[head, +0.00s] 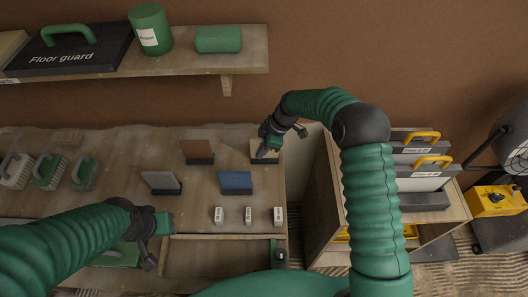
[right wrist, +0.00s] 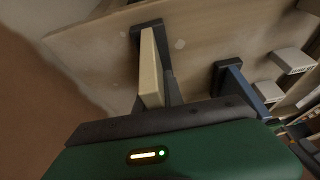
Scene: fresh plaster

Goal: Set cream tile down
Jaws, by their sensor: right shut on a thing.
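The cream tile (head: 257,153) is at the back right of the workbench (head: 210,217) in the head view. My right gripper (head: 270,147) is shut on it from above and partly covers it. In the right wrist view the cream tile (right wrist: 150,70) is seen edge-on, its lower end at a dark slotted stand (right wrist: 147,27). I cannot tell whether the tile rests fully in the stand. My left gripper (head: 157,240) hangs over the bench's front left, away from the tile; its finger opening is unclear.
Brown (head: 197,149), grey (head: 161,181) and blue (head: 236,181) tiles stand in dark holders nearby. Small white labelled blocks (head: 248,214) line the front. Brushes (head: 48,170) lie at left. A shelf (head: 190,65) hangs above; a wooden rack (head: 325,200) is at right.

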